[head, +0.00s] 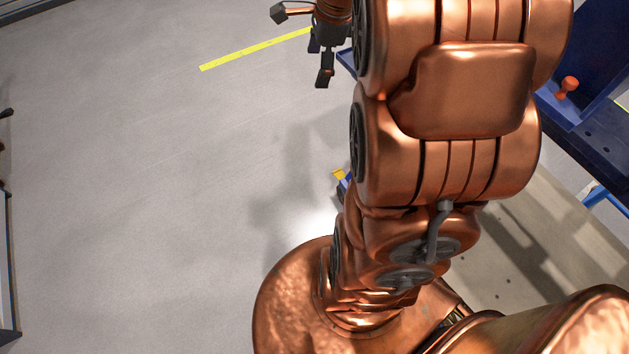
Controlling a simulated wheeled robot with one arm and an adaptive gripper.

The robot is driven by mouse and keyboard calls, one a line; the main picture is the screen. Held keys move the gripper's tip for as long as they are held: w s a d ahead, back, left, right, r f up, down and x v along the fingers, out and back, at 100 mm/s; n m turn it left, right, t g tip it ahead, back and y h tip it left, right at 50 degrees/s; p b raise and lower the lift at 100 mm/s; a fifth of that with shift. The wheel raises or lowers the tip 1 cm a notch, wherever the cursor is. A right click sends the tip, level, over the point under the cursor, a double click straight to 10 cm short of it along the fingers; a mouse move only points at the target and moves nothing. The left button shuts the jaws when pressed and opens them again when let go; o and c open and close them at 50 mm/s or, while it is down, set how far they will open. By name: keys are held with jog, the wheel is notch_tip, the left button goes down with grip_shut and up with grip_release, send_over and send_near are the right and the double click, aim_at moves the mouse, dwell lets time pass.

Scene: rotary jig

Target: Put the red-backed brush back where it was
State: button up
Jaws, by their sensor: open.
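My gripper (322,62) shows at the top of the head view, above the grey floor and left of my copper-coloured arm. Its dark fingers hang down, open, with nothing visible between them. I do not see a brush that I can make out as red-backed. My arm hides much of the middle and right of the view. A blue fixture (601,125) stands at the right edge, with an orange-red knob-like piece (567,87) on it. I cannot tell what that piece belongs to.
A yellow line (256,49) runs across the floor (150,190), which is clear on the left. A dark-framed structure (10,260) stands at the left edge. A pale surface with small holes (520,235) lies right of my arm, partly hidden.

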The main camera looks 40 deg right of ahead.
jog(key=s+a+f+n+g, duration=0.2)
jog(key=s+a+n, duration=0.7)
jog(key=s+n, duration=0.2)
jog(key=s+a+f+n+g+h, duration=0.1)
jog(key=s+a+n+g, duration=0.1)
jog(key=s+a+n, duration=0.6)
jog(key=s+n, duration=0.3)
jog(key=n, duration=0.1)
jog(key=shift+a+f, duration=0.35)
notch_tip(320, 180, up, 7)
jog(key=p, duration=0.6)
jog(key=shift+f+p, duration=0.15)
jog(key=shift+p, duration=0.2)
